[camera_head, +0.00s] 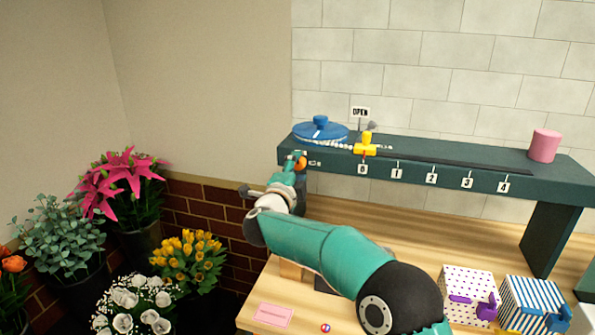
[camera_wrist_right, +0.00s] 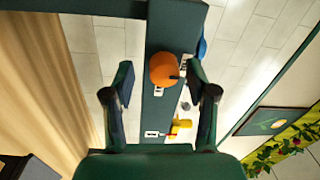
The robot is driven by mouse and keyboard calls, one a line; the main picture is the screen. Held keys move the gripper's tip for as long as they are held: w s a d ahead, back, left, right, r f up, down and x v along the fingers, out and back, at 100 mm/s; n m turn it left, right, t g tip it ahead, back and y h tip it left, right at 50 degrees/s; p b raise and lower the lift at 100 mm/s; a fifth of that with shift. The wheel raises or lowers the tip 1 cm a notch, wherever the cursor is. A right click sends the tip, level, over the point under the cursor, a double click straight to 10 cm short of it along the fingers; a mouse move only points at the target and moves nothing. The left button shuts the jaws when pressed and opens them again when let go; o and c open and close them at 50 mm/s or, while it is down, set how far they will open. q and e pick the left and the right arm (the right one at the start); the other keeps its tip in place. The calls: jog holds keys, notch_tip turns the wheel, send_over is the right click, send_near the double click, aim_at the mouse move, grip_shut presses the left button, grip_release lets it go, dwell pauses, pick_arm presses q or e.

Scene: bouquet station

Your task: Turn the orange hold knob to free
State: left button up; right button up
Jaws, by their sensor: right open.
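The orange hold knob (camera_head: 301,161) sits on the front face of the dark green shelf (camera_head: 460,176), near its left end, partly hidden by my gripper in the head view. In the wrist view the orange knob (camera_wrist_right: 162,70) is round, with a dark mark at its edge and small white labels beside it. I cannot read the labels. My right gripper (camera_head: 292,172) is at the shelf's left end, close to the knob. In the wrist view the right gripper (camera_wrist_right: 161,82) is open, one finger on each side of the knob, with gaps between. My left gripper is not in view.
On the shelf are a blue round lid (camera_head: 320,130), a yellow slider (camera_head: 366,146) above the 0 mark, an OPEN sign (camera_head: 360,112) and a pink cylinder (camera_head: 544,146). Patterned boxes (camera_head: 468,292) stand on the wooden table (camera_head: 420,236). Flower buckets stand at left.

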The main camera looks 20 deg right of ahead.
jog(key=shift+r, duration=0.1)
jog(key=v, duration=1.2)
jog(key=shift+f, duration=0.25)
